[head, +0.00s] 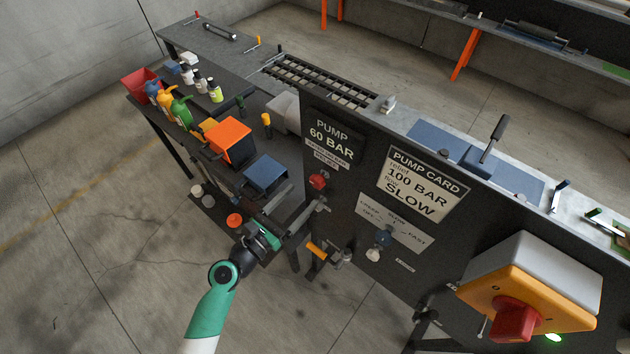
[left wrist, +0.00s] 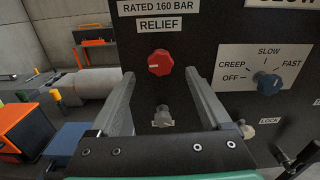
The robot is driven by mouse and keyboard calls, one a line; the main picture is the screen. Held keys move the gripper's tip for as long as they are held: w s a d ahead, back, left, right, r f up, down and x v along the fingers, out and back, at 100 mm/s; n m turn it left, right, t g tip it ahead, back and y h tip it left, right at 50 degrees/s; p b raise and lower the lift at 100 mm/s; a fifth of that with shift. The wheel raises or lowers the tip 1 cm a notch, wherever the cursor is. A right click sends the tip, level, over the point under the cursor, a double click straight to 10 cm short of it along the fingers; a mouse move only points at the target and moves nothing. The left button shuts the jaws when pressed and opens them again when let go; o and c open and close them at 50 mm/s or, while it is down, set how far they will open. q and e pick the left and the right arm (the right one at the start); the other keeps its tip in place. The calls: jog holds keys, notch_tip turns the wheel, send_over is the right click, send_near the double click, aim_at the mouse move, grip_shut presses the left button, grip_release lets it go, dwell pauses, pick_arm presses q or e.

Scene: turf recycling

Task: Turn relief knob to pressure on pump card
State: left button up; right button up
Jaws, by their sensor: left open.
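The red relief knob (head: 318,181) is on the dark pump panel (head: 335,205), below a plate reading PUMP 60 BAR (head: 331,134). The pump card (head: 421,187) to its right reads relief 100 BAR and SLOW. In the left wrist view the relief knob (left wrist: 159,63) sits under the RELIEF label, framed between my open finger tips. My left gripper (head: 306,198) is open and empty, close in front of the panel; contact with the knob is not visible. The left wrist view shows both fingers of the left gripper (left wrist: 160,78). My right gripper is not in view.
A blue speed knob (left wrist: 267,83) marked OFF, CREEP, SLOW and FAST is right of the relief knob. A small grey fitting (left wrist: 162,117) is below it. An orange box (head: 228,141) and a blue block (head: 265,173) stand left of the panel. A yellow-orange switch box (head: 530,290) projects at right.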

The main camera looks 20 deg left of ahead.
aim_at(315, 184)
pick_arm(q)
jog(key=b+x, duration=0.1)
jog(key=x, duration=0.6)
grip_shut()
